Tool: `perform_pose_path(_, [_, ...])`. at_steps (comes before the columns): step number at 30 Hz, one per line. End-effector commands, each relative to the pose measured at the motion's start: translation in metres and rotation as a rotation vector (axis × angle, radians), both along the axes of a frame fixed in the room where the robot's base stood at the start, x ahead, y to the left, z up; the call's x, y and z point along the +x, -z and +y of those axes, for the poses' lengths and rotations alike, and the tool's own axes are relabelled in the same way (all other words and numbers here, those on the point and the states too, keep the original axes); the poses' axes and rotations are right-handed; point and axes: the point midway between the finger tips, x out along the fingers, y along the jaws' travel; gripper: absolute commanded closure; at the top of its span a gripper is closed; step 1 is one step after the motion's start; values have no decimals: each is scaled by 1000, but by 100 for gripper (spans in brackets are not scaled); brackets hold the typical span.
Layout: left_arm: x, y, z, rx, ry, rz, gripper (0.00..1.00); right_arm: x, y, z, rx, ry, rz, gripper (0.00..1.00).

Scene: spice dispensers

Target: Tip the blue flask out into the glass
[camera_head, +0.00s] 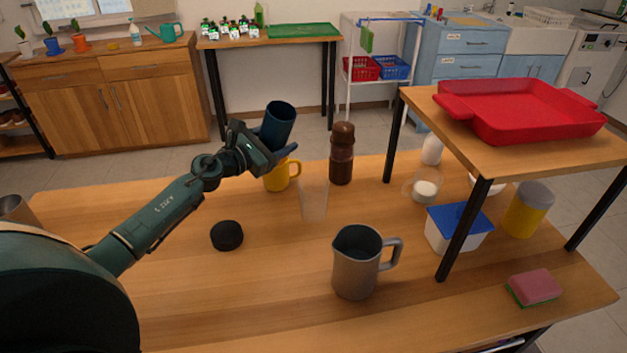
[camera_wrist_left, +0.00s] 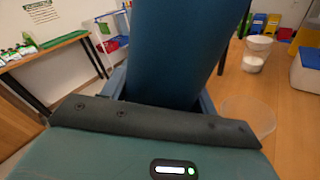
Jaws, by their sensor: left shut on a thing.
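The blue flask (camera_head: 277,125) is dark blue, open at the top, and tilted slightly to the right in the head view. My left gripper (camera_head: 270,150) is shut on it and holds it up above the table, near the yellow mug. The flask fills the middle of the left wrist view (camera_wrist_left: 175,50), between the fingers. The clear glass (camera_head: 313,198) stands upright on the table to the right of and below the flask, apart from it. A clear round rim, likely the glass, shows in the wrist view (camera_wrist_left: 250,117). My right gripper is not in view.
A yellow mug (camera_head: 277,178) and a brown shaker (camera_head: 342,155) stand close behind the glass. A metal jug (camera_head: 357,262) stands in front and a black lid (camera_head: 227,235) lies left. A raised shelf (camera_head: 480,148) with a red tray (camera_head: 520,108) is at right.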

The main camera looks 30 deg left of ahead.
Motion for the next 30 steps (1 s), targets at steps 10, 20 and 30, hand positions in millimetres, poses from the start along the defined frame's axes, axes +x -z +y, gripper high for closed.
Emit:
perform_pose_path(10, [-1, -1, -6, 171, 2, -25, 71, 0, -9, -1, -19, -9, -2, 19])
perform_pose_path(20, [-1, 6, -7, 333, -1, -48, 71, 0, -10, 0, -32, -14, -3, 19])
perform_pose_path(30, [0, 8, -3, 500, -1, -71, 71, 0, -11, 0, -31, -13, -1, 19])
